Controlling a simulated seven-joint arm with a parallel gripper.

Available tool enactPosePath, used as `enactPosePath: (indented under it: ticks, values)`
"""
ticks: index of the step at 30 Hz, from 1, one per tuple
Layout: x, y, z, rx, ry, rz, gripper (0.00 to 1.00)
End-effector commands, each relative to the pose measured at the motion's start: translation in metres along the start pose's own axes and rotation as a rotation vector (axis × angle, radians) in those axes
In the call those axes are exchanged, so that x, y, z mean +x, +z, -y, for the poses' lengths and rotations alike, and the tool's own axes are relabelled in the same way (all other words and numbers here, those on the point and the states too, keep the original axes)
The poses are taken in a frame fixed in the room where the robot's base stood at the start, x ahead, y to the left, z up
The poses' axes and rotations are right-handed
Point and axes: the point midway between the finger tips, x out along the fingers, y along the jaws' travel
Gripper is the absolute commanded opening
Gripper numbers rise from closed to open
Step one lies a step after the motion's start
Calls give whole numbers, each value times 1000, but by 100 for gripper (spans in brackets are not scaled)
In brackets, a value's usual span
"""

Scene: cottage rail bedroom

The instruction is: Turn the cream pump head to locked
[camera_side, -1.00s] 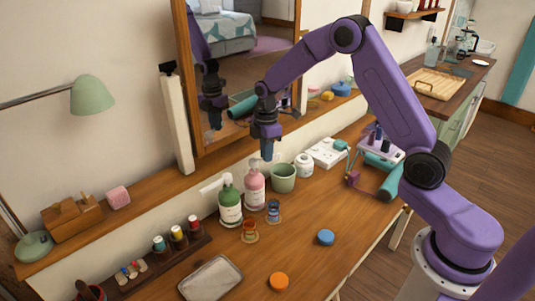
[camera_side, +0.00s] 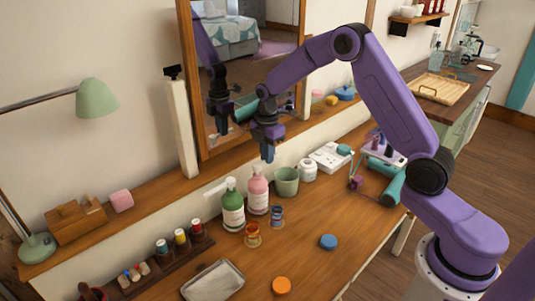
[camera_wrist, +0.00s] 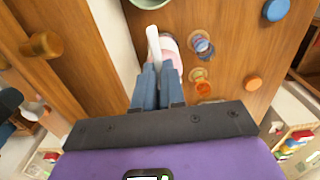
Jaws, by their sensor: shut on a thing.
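The pink bottle (camera_side: 257,193) stands upright on the wooden desk, between the green bottle and the green cup. In the wrist view, part of the pink bottle (camera_wrist: 174,55) shows beyond my fingers. Its pale pump head (camera_wrist: 153,45) points toward the top of that picture, toward the green cup. My gripper (camera_side: 269,156) is above the pink bottle, pointing down. In the wrist view my gripper (camera_wrist: 158,80) is shut on the pump head, one finger on each side. The gripped part is mostly hidden by the fingers.
The green bottle (camera_side: 232,212) stands close on the left, the green cup (camera_side: 286,182) on the right. A blue jar (camera_side: 277,217) and an orange jar (camera_side: 252,238) are in front. A blue disc (camera_side: 328,242) and an orange disc (camera_side: 281,286) lie nearer. The mirror stands behind.

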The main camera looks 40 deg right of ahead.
Motion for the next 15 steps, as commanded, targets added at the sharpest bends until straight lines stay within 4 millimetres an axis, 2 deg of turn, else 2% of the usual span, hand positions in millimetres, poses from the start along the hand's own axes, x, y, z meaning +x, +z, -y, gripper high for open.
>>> enactPosePath:
  ticks: [3,6,15]
  values:
    - [-1,-2,-1,-5,5,-1,0]
    - [-1,-2,-1,-4,5,-1,36]
    - [-1,-1,-1,-2,3,0,36]
